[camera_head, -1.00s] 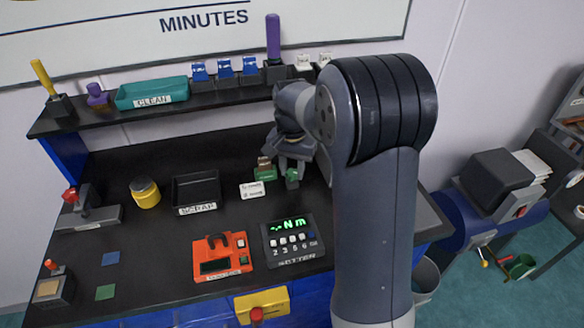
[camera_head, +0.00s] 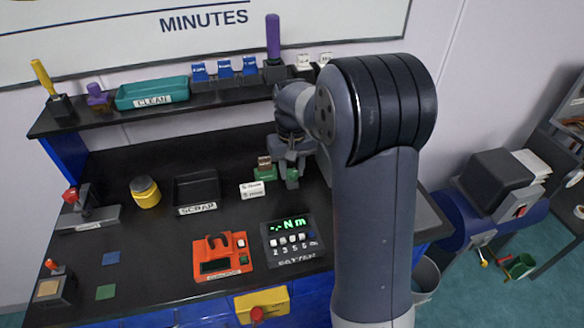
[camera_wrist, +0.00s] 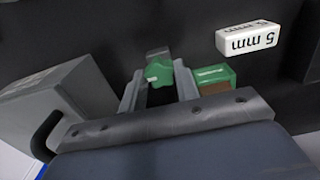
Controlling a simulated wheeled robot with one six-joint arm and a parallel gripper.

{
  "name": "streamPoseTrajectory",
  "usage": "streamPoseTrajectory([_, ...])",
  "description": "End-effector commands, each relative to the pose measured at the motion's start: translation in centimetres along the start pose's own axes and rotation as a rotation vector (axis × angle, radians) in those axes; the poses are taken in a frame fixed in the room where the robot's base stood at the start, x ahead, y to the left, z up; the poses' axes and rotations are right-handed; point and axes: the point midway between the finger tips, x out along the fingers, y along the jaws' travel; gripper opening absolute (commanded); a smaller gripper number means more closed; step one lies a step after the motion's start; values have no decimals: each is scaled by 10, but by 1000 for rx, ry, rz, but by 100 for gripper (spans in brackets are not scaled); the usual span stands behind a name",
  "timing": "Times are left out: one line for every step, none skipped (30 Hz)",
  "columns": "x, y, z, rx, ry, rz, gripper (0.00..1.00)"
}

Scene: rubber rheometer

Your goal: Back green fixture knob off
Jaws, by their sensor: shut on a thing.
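The green knob (camera_wrist: 160,73) shows between the two fingers of my gripper (camera_wrist: 158,88) in the wrist view. My gripper is shut on it. In the head view my gripper (camera_head: 287,170) points down at the back of the bench, and a bit of the green knob (camera_head: 293,173) shows at its fingers. A green fixture block (camera_wrist: 213,75) with a brown part stands just right of the fingers in the wrist view. It is left of my gripper in the head view (camera_head: 265,173). Whether the knob still touches a thread is hidden.
A white "5 mm" block (camera_wrist: 248,38) lies close by. A grey box-shaped body (camera_wrist: 55,105) stands left of my gripper in the wrist view. A black scrap tray (camera_head: 197,189), an orange device (camera_head: 222,257) and a display box reading "Nm" (camera_head: 291,240) are on the bench.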

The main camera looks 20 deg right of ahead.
Motion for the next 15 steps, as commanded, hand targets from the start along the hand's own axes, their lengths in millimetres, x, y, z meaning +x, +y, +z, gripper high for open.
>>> streamPoseTrajectory([0,0,0,-3,0,0,7])
streamPoseTrajectory([0,0,0,-4,0,0,7])
streamPoseTrajectory([0,0,0,-5,0,0,7])
streamPoseTrajectory([0,0,0,-6,0,0,7])
streamPoseTrajectory([0,0,0,-6,0,0,7])
streamPoseTrajectory([0,0,0,-6,0,0,7])
streamPoseTrajectory([0,0,0,-6,0,0,7])
streamPoseTrajectory([0,0,0,-6,0,0,7])
streamPoseTrajectory([0,0,0,-6,0,0,7])
streamPoseTrajectory([0,0,0,-5,0,0,7])
streamPoseTrajectory([0,0,0,-5,0,0,7])
streamPoseTrajectory([0,0,0,-5,0,0,7])
streamPoseTrajectory([0,0,0,-5,0,0,33])
streamPoseTrajectory([0,0,0,-5,0,0,35])
streamPoseTrajectory([0,0,0,-5,0,0,38])
